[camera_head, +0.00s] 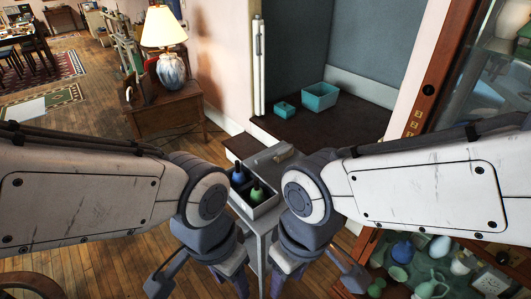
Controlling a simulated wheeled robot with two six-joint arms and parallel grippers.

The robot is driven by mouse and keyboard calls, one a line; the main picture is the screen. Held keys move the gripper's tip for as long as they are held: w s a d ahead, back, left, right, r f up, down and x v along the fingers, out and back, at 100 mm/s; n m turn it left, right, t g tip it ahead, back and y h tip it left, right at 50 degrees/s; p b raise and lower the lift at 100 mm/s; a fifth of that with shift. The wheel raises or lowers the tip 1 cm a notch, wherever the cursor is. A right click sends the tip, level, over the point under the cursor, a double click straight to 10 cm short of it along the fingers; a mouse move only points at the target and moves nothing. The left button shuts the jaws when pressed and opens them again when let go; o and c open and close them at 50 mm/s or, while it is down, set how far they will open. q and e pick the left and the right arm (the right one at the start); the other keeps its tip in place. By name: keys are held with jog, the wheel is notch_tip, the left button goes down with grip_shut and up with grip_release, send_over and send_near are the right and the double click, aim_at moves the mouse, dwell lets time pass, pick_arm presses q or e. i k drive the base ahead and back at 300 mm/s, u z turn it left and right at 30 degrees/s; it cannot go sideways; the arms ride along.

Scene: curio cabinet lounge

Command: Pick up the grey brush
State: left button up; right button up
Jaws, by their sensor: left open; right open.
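A small grey-tan item (286,153), which may be the grey brush, lies at the far end of a narrow grey stand (262,161); it is too small to tell for sure. My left gripper (203,284) is open at the bottom, left of the stand, with no object visible in it. My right gripper (316,280) is open at the bottom, right of the stand's front, also with no object visible. Both are well nearer to me than the item. My arms hide parts of the stand's sides.
A divided box on the stand holds a blue bottle (238,175) and a green bottle (257,193). Teal boxes (320,96) sit in the dark alcove. A lamp (169,55) stands on a wooden side table (165,112). A cabinet with several vases (402,252) is at lower right.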

aim_at(281, 154)
jog(key=u, duration=0.3)
jog(key=i, duration=1.1)
jog(key=z, duration=0.15)
